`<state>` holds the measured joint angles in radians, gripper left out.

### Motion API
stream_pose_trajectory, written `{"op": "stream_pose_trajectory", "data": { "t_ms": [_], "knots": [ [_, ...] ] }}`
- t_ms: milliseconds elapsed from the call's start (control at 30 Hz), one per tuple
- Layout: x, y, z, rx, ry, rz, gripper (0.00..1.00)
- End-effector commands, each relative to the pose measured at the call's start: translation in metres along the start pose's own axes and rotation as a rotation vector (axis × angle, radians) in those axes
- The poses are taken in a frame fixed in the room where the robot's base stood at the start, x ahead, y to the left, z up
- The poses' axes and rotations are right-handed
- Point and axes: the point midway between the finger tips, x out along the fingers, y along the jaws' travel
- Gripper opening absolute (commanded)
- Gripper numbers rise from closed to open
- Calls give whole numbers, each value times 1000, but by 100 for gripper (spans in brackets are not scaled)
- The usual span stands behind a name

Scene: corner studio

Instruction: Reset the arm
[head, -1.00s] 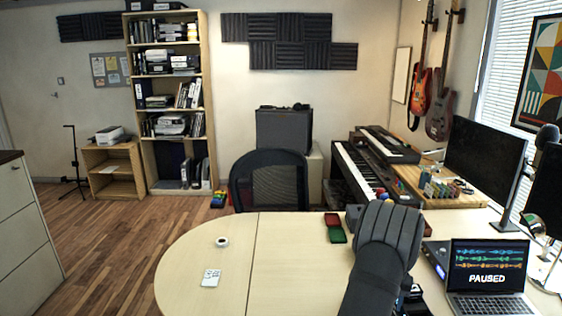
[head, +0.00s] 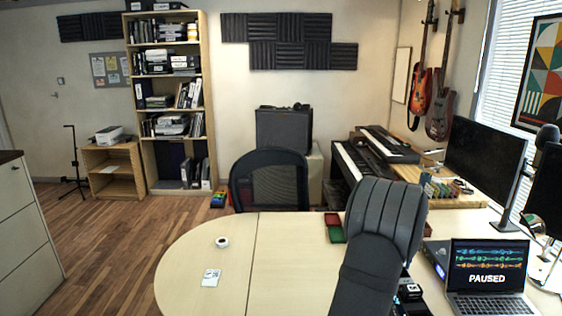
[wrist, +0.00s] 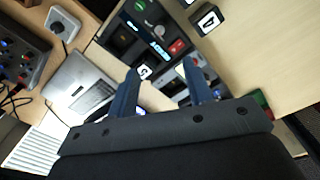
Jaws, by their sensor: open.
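My gripper (wrist: 160,85) shows in the wrist view as two dark blue fingers set apart, with nothing held between them. In the head view my dark arm rises over the right half of the table (head: 210,255), and its end hides the gripper. In the wrist view a dark device (wrist: 140,35) with knobs, a small lit screen and a red button lies beyond the fingers. A small dark block (wrist: 208,17) with a white mark sits beside it. I cannot tell how far the fingertips are above these things.
A white round thing (head: 222,242) and a white card (head: 211,278) lie on the left side. The table's middle is clear. An office chair (head: 270,182) stands behind.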

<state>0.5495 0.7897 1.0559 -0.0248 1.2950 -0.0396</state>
Motion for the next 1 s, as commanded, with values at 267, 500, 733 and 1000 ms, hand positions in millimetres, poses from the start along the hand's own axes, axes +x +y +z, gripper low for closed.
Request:
{"op": "stream_pose_trajectory", "data": {
  "t_ms": [267,500,733,1000],
  "knots": [
    [55,0,0,0,-4,0,47],
    [103,0,0,0,-4,0,47],
    [150,0,1,0,-3,0,47],
    [174,0,0,112,-2,0,47]
  ]
}}
